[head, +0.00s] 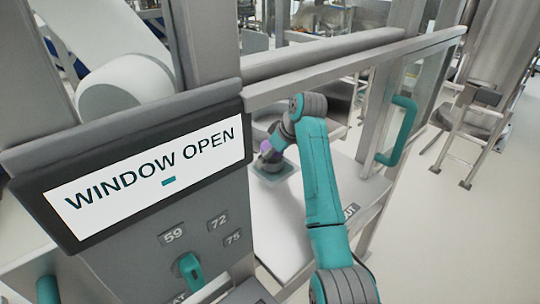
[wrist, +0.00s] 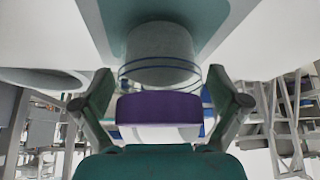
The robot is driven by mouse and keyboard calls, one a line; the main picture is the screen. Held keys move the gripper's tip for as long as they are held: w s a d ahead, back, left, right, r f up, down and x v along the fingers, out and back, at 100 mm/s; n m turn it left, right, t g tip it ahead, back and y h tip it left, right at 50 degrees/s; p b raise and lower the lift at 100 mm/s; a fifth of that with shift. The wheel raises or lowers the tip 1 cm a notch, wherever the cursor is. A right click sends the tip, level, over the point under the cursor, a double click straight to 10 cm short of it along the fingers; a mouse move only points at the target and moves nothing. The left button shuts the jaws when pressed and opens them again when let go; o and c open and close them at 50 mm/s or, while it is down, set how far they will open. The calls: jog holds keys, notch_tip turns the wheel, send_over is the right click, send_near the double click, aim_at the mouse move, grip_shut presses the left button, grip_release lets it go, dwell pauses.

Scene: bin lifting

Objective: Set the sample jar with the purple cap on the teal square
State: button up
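The sample jar (wrist: 160,60) has a clear grey body and a purple cap (wrist: 158,108), which faces the wrist camera. Its base lies within the teal square (wrist: 205,15) and seems to rest on it. In the head view the cap (head: 265,146) shows beside my gripper (head: 268,157), above the teal square (head: 284,174). In the wrist view my gripper (wrist: 160,88) has one finger on each side of the jar, with a narrow gap showing at both sides. The gripper looks open. My arm and gripper hide part of the jar in the head view.
My arm reaches through an open window in a metal frame (head: 350,62). A sign panel (head: 155,165) reading "WINDOW OPEN" stands at the left. A teal handle (head: 398,132) is on the frame's right. The white surface (head: 280,225) around the square is mostly clear.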

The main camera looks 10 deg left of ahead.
jog(key=v, duration=0.7)
jog(key=shift+d+r, duration=0.1)
jog(key=shift+r, duration=0.2)
jog(key=shift+s, duration=0.1)
jog(key=shift+d, duration=0.15)
